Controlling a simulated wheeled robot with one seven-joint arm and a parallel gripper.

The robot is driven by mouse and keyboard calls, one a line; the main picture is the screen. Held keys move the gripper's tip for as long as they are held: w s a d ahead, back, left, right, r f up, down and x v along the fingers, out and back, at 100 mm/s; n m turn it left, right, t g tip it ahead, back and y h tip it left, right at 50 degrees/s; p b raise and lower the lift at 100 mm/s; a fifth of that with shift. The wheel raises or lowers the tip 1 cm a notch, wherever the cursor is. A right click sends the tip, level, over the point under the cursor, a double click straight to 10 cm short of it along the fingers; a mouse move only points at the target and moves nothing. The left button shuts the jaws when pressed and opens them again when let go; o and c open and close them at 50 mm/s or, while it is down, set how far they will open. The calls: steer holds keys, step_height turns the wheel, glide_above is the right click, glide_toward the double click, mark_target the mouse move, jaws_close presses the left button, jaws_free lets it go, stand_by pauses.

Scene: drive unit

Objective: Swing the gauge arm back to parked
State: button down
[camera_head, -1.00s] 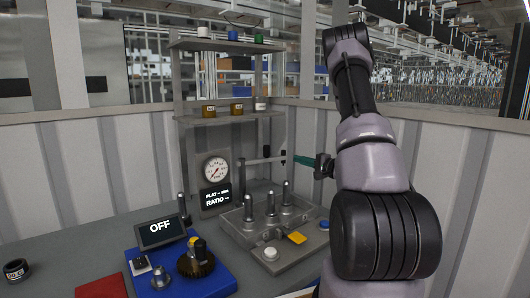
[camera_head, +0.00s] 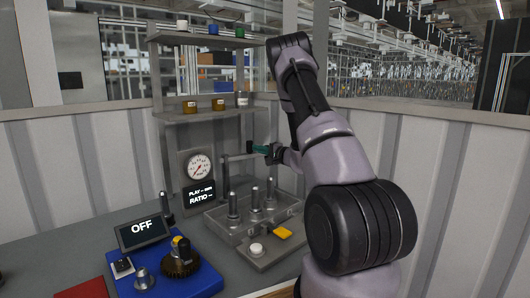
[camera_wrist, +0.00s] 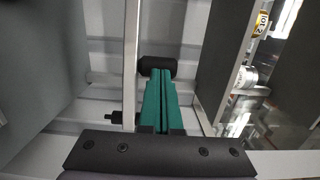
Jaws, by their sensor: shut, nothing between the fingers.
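The gauge arm (camera_head: 236,157) is a thin grey horizontal bar right of the round dial gauge (camera_head: 199,166), above the grey fixture. A black knob (camera_head: 249,146) shows near its right part. My gripper (camera_head: 261,149), with teal fingers, is at this knob from the right. In the wrist view the teal fingers (camera_wrist: 161,90) are shut with nothing between them. Their tips are at a black cylindrical end (camera_wrist: 157,66); whether they touch it I cannot tell. A grey bar (camera_wrist: 131,60) with a small black knob (camera_wrist: 114,117) runs left of the fingers.
The grey fixture (camera_head: 234,233) with several upright metal pins stands below the gripper. A blue base (camera_head: 195,284) and a display reading OFF (camera_head: 143,229) are at front left. A shelf (camera_head: 205,115) with small jars is behind. Grey wall panels (camera_head: 440,185) close off the right.

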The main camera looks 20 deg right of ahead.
mark_target(255, 153)
steer(key=shift+w+a, duration=0.1)
steer(key=shift+w, duration=0.15)
steer(key=w+n+g+y, duration=0.1)
steer(key=w+y, duration=0.1)
steer(key=w+n+g+y, duration=0.1)
steer(key=n+y, duration=0.1)
steer(key=shift+w+d, duration=0.2)
steer(key=shift+w, duration=0.15)
steer(key=shift+w+n+g, duration=0.3)
steer(key=shift+g, duration=0.1)
steer(key=shift+w+a+y, duration=0.2)
steer(key=shift+w+y, duration=0.1)
steer(key=shift+w, duration=0.35)
steer(key=shift+r, duration=0.1)
steer(key=shift+d, duration=0.1)
